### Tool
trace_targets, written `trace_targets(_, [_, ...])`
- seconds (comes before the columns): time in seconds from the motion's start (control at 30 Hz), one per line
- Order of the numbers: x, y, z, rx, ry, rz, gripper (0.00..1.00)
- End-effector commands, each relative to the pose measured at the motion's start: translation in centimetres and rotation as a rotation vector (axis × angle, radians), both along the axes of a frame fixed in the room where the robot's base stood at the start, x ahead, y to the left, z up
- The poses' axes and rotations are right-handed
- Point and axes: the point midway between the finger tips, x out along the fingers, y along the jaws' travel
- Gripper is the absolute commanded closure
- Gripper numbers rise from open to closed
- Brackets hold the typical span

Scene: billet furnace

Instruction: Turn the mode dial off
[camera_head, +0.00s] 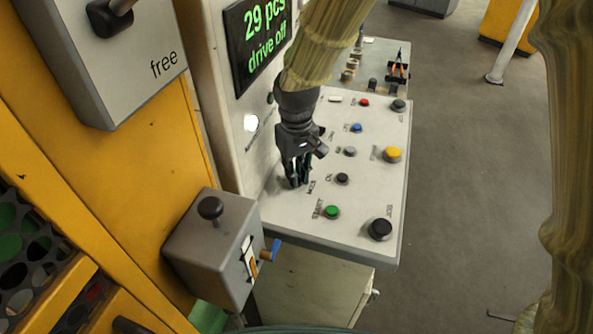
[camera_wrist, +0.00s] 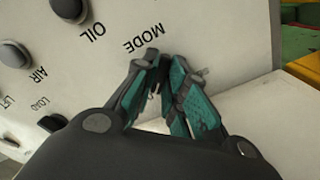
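The sloping control panel (camera_head: 362,223) carries several knobs and buttons. The MODE label (camera_wrist: 143,37) shows in the wrist view just beside my fingertips. My gripper (camera_head: 297,181) points down at the panel's left part, with its tips at or close to the surface. In the wrist view its two teal-and-grey fingers (camera_wrist: 164,60) lean together, leaving a narrow gap with something dark in it. The mode dial itself is hidden at the fingertips. I cannot tell whether the fingers press on it or which way it points.
A black knob (camera_head: 380,229), green button (camera_head: 332,212) and yellow button (camera_head: 393,154) sit right of my gripper. The display (camera_head: 261,35) reads "29 pcs drive off". A grey box (camera_head: 212,247) with a lever stands at lower left. Open floor (camera_head: 460,180) lies to the right.

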Motion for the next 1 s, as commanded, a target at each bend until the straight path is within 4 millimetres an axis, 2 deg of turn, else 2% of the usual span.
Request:
trace_targets(0.47, [0.00,-0.01,0.19,0.000,0.001,0.048,1.00])
trace_targets(1.0, [0.02,0.00,0.35,0.000,0.001,0.455,1.00])
